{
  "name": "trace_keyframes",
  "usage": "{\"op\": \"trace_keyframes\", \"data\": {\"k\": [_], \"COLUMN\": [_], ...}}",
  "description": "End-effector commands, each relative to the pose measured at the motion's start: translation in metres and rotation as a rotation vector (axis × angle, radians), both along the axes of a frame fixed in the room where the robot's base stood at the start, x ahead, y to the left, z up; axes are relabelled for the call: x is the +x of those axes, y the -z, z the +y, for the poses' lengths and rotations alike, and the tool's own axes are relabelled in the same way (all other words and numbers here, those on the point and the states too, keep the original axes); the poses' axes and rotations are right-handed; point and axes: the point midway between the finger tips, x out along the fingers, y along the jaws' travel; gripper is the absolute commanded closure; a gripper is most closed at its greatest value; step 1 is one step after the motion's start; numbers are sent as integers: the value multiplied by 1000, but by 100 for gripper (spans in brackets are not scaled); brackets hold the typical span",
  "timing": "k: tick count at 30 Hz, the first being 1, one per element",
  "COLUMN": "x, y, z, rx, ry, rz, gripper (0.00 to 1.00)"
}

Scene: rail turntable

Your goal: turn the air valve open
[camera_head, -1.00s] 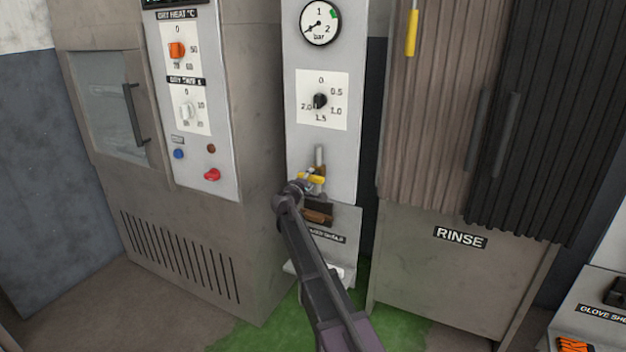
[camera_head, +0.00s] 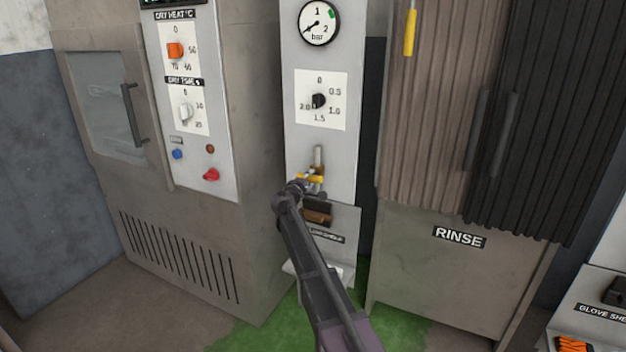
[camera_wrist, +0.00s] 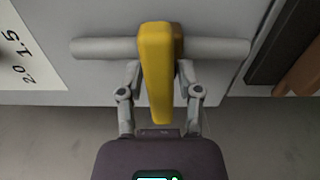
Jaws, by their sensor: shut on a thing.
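The air valve's yellow lever (camera_wrist: 158,75) lies between the two fingers of my gripper (camera_wrist: 162,88) in the wrist view. It crosses a grey pipe (camera_wrist: 95,48) about at right angles and points toward my gripper. My gripper is shut on the lever. In the head view the pipe (camera_head: 319,155) stands upright on the narrow grey panel, and the yellow lever (camera_head: 315,179) shows small beside my gripper (camera_head: 311,190). My wrist partly hides the valve there.
Above the valve are a black pressure dial (camera_head: 319,101) and a round bar gauge (camera_head: 319,23) with its needle low. A brown item on a shelf (camera_head: 318,212) sits just below. The dryer cabinet (camera_head: 255,130) and rinse cabinet (camera_head: 425,265) flank the panel.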

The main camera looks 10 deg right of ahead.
Motion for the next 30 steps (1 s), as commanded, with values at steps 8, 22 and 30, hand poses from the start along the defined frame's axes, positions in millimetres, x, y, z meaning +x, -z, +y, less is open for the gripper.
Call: {"op": "trace_keyframes", "data": {"k": [8, 22, 30], "x": [0, -1, -1], "y": [1, 1, 1], "z": [6, 7, 6], "rx": [-129, -477, -683], "ry": [-11, -14, -13], "rz": [96, 348, 499], "gripper": [100, 100, 100]}}
